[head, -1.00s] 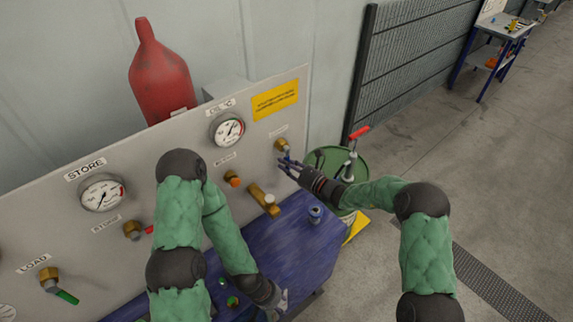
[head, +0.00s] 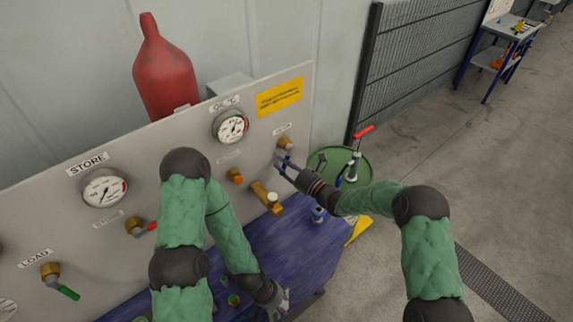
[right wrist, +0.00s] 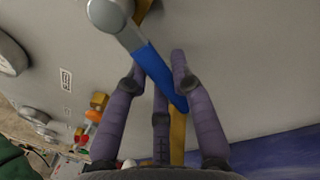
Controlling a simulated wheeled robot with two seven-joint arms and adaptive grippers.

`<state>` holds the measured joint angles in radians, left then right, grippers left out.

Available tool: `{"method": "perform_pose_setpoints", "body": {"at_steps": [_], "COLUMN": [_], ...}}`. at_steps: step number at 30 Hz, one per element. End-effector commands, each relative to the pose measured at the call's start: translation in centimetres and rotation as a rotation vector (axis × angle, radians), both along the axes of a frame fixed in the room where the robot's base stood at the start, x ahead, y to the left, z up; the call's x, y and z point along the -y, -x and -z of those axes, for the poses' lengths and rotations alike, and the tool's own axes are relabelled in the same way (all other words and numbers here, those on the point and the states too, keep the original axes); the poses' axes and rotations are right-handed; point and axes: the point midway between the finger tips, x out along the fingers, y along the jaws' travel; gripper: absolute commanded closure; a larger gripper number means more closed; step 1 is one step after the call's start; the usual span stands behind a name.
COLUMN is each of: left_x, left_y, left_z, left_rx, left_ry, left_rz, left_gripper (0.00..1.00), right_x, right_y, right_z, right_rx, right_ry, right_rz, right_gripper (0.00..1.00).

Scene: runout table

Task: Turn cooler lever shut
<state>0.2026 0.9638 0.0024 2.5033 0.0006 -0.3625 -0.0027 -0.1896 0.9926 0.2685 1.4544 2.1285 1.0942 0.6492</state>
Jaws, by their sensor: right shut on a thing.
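The cooler valve, a brass body (head: 285,142) with a lever, sits at the right end of the grey panel, under a small label. In the right wrist view its lever shows a grey hub and a blue handle (right wrist: 157,72) slanting down to the right. My right gripper (head: 280,160) is at this lever; in the right wrist view its purple fingers (right wrist: 158,88) are closed around the blue handle. The handle's far end is partly hidden by the fingers. My left gripper (head: 274,298) hangs low over the blue table, away from the valve; its jaw opening is unclear.
The panel (head: 50,215) also carries a red-handled store valve (head: 136,226), a green-handled load valve (head: 52,275), gauges and a brass fitting (head: 264,197). A red cylinder (head: 165,75) stands behind it. A green drum (head: 350,160) with tools stands right of the panel.

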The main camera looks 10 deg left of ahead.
Motion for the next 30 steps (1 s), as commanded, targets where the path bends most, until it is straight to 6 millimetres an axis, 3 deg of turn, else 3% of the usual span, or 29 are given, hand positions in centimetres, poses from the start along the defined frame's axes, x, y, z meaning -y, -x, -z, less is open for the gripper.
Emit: {"method": "perform_pose_setpoints", "body": {"at_steps": [9,26,27,29,30], "left_x": [0.0,0.0,0.0,0.0,0.0], "left_y": [-0.01,-0.01,-0.01,-0.01,-0.01], "left_z": [-0.15,-0.17,-0.17,-0.17,-0.17], "left_rx": [0.0,0.0,0.0,0.0,0.0], "left_ry": [0.0,0.0,0.0,0.0,0.0], "left_rz": [0.0,0.0,0.0,0.0,0.0], "left_gripper": [0.6,0.6,0.6,0.6,0.6], "right_x": [-0.5,-0.56,-0.56,-0.56,-0.56], "right_y": [0.65,0.74,0.74,0.74,0.74], "right_z": [-0.49,-0.61,-0.61,-0.61,-0.62], "right_rx": [-0.114,-0.141,-0.141,-0.141,-0.14], "right_ry": [-0.087,-0.109,-0.109,-0.109,-0.109], "right_rz": [-0.002,0.0,0.0,0.0,0.0], "right_gripper": [1.0,1.0,0.67,0.5,0.5]}}
